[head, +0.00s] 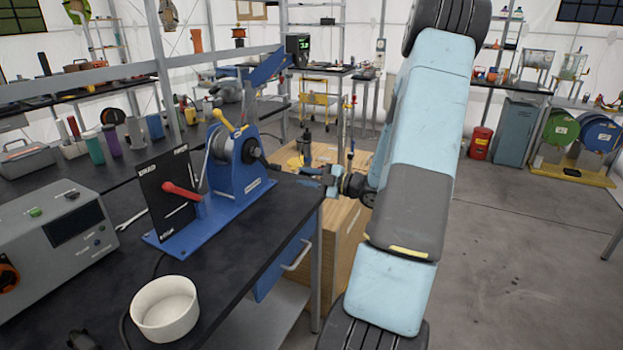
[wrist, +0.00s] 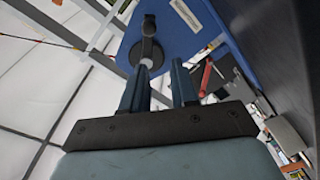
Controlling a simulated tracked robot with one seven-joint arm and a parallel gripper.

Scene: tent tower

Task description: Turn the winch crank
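The blue winch (head: 238,160) stands on the dark workbench, with a drum, a yellow lever (head: 224,120) and a red lever (head: 182,191) beside a black panel. Its dark crank (head: 268,164) sticks out from the hub on the side facing my arm. My gripper (head: 312,176) is at the bench edge, just right of the crank. In the wrist view, my gripper (wrist: 162,67) has its two fingers apart with an empty gap. The crank (wrist: 150,48) lies ahead of the left fingertip, its pale end close to it. I cannot tell whether they touch.
A grey control box (head: 60,238) and a white bowl (head: 165,308) stand on the bench near the winch. A wooden cabinet (head: 343,235) stands beyond the bench edge, behind my arm. The floor (head: 520,260) at right is clear.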

